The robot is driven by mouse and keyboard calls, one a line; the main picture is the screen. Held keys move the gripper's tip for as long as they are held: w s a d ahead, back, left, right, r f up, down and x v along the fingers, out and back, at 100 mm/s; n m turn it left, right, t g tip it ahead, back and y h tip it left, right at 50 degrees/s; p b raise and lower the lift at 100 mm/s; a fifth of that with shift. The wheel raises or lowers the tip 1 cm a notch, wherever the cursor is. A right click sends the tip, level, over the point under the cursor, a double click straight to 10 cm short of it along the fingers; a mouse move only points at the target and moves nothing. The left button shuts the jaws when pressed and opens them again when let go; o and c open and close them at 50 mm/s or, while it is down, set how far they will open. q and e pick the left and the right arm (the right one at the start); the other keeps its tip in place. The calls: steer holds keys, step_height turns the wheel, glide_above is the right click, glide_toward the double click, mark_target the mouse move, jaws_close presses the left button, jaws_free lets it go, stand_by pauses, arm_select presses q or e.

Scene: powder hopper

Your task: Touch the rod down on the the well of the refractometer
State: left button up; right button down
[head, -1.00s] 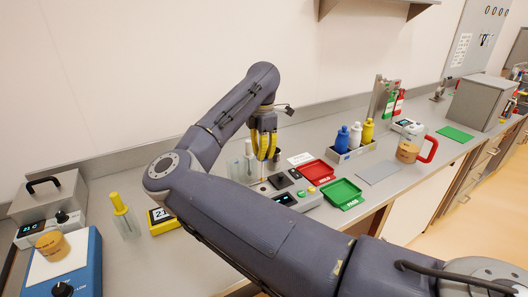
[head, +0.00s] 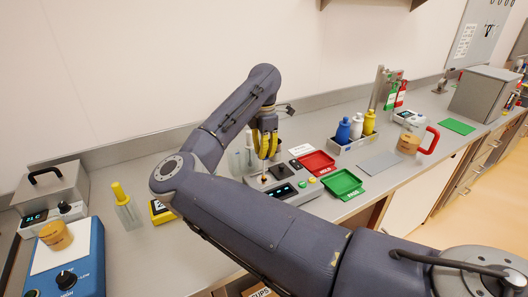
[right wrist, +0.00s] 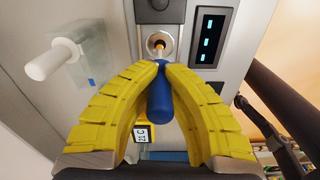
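My right gripper (head: 265,157) is over the refractometer (head: 299,193), a grey box with a dark display. In the right wrist view, its yellow fingers (right wrist: 160,66) are closed on the rod, whose blue handle (right wrist: 160,105) shows between and below them. The rod's pale thin shaft runs from the fingertips toward the round metal well (right wrist: 160,33) of the refractometer (right wrist: 208,72). The shaft's end overlaps the orange-brown centre of the well. I cannot tell whether it touches. In the head view the rod is small beneath the fingers. My left gripper is not in view.
A clear holder with a white-capped stick (right wrist: 52,64) stands close beside the refractometer. A red tray (head: 318,161) and a green tray (head: 343,182) lie to its right. A yellow-framed display (head: 160,211) stands to its left. Bottles (head: 343,131) stand farther right.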

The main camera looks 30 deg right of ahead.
steer(key=shift+f, duration=0.4)
stand_by(1.9)
steer(key=shift+r, duration=2.55)
